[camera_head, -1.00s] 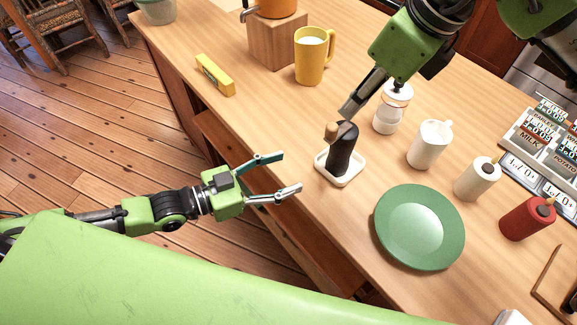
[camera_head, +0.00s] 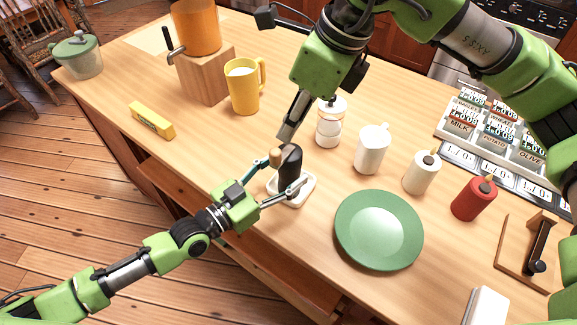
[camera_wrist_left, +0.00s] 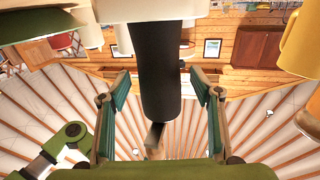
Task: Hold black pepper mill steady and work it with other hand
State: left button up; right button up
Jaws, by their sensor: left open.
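The black pepper mill (camera_head: 291,167) stands upright on a small white tray (camera_head: 296,199), with a wooden knob (camera_head: 276,156) at its top. My left gripper (camera_head: 282,175) is open, with one finger on each side of the mill's body. In the left wrist view the picture is upside down. There the mill (camera_wrist_left: 158,70) hangs between the open fingers, with a gap on both sides. My right gripper (camera_head: 287,133) points down from above, its tip just above the mill's top and knob. Its fingers look narrow and overlap from this angle, so I cannot tell whether they are shut.
A white-lidded jar (camera_head: 329,127), a white mug (camera_head: 371,150) and a green plate (camera_head: 379,231) are right of the mill. A yellow mug (camera_head: 243,88) stands behind, and a yellow box (camera_head: 151,121) lies to the left. The counter between box and mill is clear.

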pick_arm(q)
jog(key=shift+x, duration=0.85)
jog(key=c, duration=1.5)
jog(key=shift+s+f, duration=0.1)
jog(key=shift+f, duration=0.15)
